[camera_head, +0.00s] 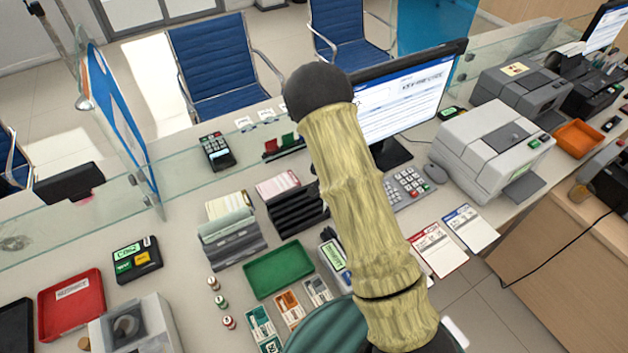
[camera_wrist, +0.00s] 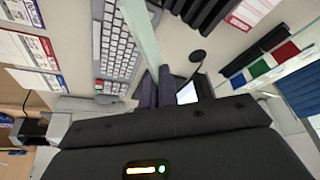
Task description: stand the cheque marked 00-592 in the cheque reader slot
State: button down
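In the wrist view my gripper (camera_wrist: 157,84) has its two dark fingers close together. A thin pale green strip (camera_wrist: 143,35) runs out from between them, seen nearly edge-on; it looks like a cheque, and no number can be read on it. In the head view my own arm hides the gripper and the strip. A small device with a green label (camera_head: 334,254) stands just left of my arm and is partly covered by it; I cannot tell whether it is the cheque reader. No slot is clearly visible.
A keypad (camera_head: 408,187) and monitor (camera_head: 400,100) stand beside my arm. A black rack (camera_head: 297,212), grey rack (camera_head: 232,240) and green tray (camera_head: 278,268) are to its left. Leaflets (camera_head: 437,248) and a printer (camera_head: 492,145) are to the right. A glass screen (camera_head: 240,165) runs behind.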

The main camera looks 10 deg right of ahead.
jog(key=s+f+n+y+b, duration=0.1)
jog(key=s+n+y, duration=0.1)
jog(key=s+n, duration=0.4)
jog(key=shift+s+d+t+b, duration=0.2)
jog(key=shift+d+t+b, duration=0.1)
jog(key=shift+d, duration=0.1)
jog(key=shift+d+f, duration=0.1)
jog(key=shift+d, duration=0.05)
